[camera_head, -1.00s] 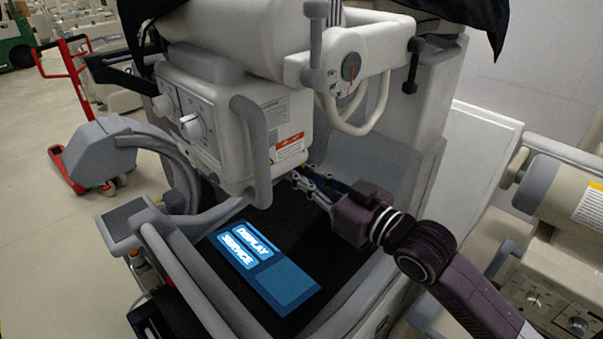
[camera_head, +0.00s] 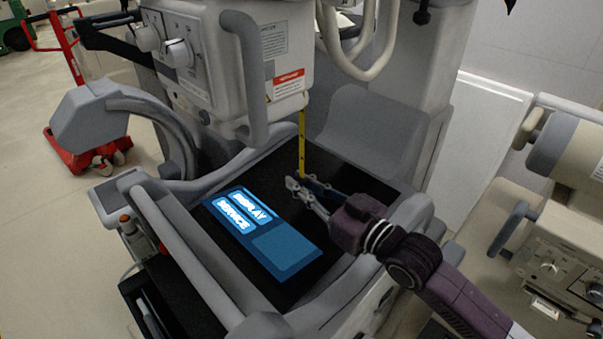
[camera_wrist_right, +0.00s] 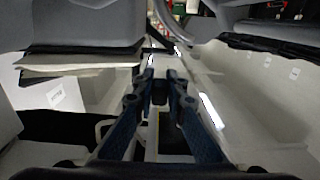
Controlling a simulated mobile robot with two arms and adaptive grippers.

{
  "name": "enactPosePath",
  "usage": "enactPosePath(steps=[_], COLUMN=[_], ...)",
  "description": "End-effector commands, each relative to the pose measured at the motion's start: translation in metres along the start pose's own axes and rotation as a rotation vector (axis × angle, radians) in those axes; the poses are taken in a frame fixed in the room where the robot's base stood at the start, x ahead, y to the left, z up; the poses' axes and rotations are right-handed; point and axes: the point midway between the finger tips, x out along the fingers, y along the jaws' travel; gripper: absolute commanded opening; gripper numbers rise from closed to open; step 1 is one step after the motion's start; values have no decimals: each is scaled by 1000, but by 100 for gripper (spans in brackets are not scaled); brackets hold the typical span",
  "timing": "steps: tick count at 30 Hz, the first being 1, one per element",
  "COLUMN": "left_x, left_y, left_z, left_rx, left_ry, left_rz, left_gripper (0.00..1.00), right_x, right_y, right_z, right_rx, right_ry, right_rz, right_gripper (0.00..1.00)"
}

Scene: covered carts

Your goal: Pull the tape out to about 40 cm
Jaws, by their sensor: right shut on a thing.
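The yellow tape (camera_head: 302,141) hangs as a thin strip from under the white housing (camera_head: 285,52) of the cart's head unit, roughly straight down in the head view. My right gripper (camera_head: 297,187) is shut on the lower end of the tape, just above the black cart top. In the right wrist view my gripper's two fingers (camera_wrist_right: 160,92) reach forward nearly parallel, with only a small yellow patch showing between them lower down. The exact grip on the tape end is too small to see. My left gripper is in neither view.
The black cart top (camera_head: 345,175) carries a blue panel (camera_head: 262,232) reading "DISPLAY" and "SERVICE". Grey rails (camera_head: 180,255) border the cart. A curved grey arm (camera_head: 165,125) stands at left, a second machine (camera_head: 560,230) at right, and a red pallet jack (camera_head: 85,150) on the floor behind.

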Motion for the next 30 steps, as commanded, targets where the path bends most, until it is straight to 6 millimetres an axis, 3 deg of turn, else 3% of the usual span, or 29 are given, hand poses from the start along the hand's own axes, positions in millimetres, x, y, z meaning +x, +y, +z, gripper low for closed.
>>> enactPosePath(steps=[1,11,12,16,25,30], left_x=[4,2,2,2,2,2], left_y=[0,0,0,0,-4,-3], left_z=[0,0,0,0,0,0], left_rx=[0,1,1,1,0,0], left_ry=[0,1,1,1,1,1], left_rz=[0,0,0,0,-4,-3], left_gripper=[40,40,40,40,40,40], right_x=[-1,-1,-1,0,-2,-20], right_y=[0,0,0,0,0,1], right_z=[11,10,10,9,7,8], right_rx=[2,1,1,1,0,0], right_ry=[-13,-13,-12,-9,-5,-8], right_rz=[1,1,1,1,1,1], right_gripper=[0,0,16,30,30,30])
